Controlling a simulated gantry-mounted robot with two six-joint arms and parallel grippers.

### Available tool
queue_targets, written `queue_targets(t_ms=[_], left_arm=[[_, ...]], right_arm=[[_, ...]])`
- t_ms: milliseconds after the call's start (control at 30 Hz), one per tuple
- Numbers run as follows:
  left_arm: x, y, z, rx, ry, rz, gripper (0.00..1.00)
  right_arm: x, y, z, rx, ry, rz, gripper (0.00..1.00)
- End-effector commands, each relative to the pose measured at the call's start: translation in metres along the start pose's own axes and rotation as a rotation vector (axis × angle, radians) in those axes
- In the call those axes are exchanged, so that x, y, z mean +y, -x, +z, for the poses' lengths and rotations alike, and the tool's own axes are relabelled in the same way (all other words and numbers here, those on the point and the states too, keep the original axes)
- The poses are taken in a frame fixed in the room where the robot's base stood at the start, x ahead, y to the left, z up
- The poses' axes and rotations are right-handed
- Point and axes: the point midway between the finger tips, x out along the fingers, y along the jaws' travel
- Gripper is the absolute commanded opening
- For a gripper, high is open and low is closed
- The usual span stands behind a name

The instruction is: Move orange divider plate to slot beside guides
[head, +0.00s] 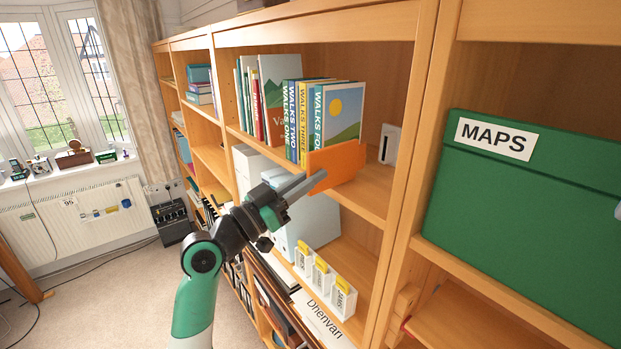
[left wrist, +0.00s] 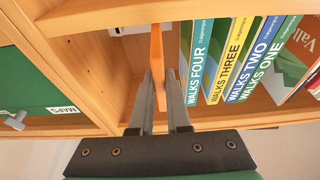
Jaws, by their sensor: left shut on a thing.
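The orange divider plate (head: 340,164) stands upright at the shelf front, just right of the guide books. The guides, Walks One to Walks Four (head: 318,115), stand in a row on the upper shelf. My left gripper (head: 316,181) is shut on the plate's near edge. In the left wrist view, the plate (left wrist: 157,60) shows edge-on between the two fingers (left wrist: 159,90). A gap shows there between the plate and Walks Four (left wrist: 197,70). The plate partly covers the lower part of Walks Four in the head view. Whether it touches the shelf board is unclear. My right gripper is not in view.
A white box-like thing (head: 389,144) stands deeper on the shelf, right of the plate. A wooden upright (head: 412,130) separates this bay from the green MAPS box (head: 530,190). White holders with yellow tops (head: 322,272) stand on the shelf below.

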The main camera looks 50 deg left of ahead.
Motion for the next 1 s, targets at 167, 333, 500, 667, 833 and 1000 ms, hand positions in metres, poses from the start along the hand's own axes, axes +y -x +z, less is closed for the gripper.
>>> queue_targets(t_ms=[167,333,500,667,833,1000], left_arm=[[0.0,-0.012,0.005,0.0,0.001,0.0,0.0],[0.0,-0.03,0.011,0.001,0.0,0.001,0.0],[0.0,-0.046,0.016,0.001,0.001,0.001,0.0],[0.0,-0.054,0.017,0.001,0.0,0.0,0.0],[0.0,-0.056,0.017,0.001,0.0,-0.001,0.0],[0.0,-0.056,0.017,0.001,0.0,-0.001,0.0]], right_arm=[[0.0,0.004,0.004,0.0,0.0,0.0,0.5],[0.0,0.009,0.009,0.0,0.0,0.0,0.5],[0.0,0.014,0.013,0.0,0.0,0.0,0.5],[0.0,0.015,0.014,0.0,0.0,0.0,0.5],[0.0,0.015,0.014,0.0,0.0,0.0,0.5],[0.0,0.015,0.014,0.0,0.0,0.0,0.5]])
